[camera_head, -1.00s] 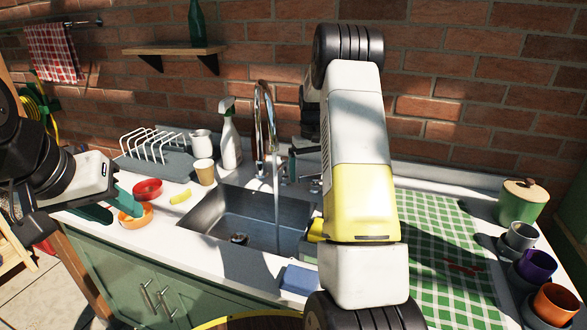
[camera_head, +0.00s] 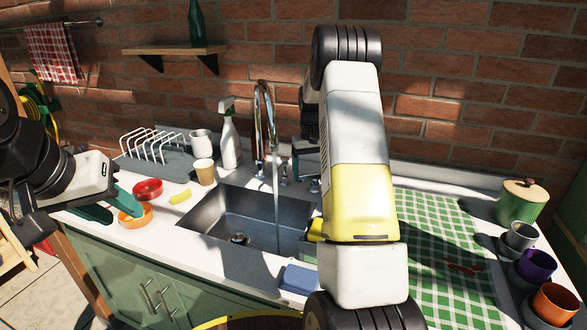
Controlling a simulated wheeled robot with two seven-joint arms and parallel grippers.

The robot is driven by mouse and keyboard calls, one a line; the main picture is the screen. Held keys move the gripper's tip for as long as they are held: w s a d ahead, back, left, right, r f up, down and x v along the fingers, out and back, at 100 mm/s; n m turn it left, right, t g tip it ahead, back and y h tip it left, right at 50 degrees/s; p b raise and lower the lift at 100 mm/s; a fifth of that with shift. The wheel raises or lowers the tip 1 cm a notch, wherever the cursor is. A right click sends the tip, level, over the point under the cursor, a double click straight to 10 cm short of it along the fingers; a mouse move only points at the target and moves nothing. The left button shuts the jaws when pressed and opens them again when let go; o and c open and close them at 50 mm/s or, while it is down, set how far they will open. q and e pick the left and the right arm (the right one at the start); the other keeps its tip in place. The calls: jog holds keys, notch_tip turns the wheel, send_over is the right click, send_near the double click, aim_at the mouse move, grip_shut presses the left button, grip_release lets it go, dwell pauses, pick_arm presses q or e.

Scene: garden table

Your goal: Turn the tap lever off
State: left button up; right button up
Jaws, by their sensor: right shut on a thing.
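The chrome tap (camera_head: 266,110) stands behind the sink, with a thin water stream (camera_head: 276,205) falling from its spout into the basin. My right gripper (camera_head: 294,164) is at the tap's right side, shut on the small tap lever, which is mostly hidden by the fingers. The right arm's white and yellow links hide the area just right of it.
The steel sink (camera_head: 215,222) is in the middle. A blue sponge (camera_head: 300,279) lies at the front edge. A green checked cloth (camera_head: 440,230) and cups are at right.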

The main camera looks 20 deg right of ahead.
jog(key=m, duration=0.3)
jog(key=shift+w, duration=0.35)
jog(key=shift+w+d+r+m, duration=0.1)
jog(key=shift+m, duration=0.75)
jog(key=shift+w+d+m, duration=0.1)
jog(key=shift+m, duration=0.75)
jog(key=o, duration=1.4)
jog(key=shift+c, duration=0.2)
notch_tip(320, 180, up, 8)
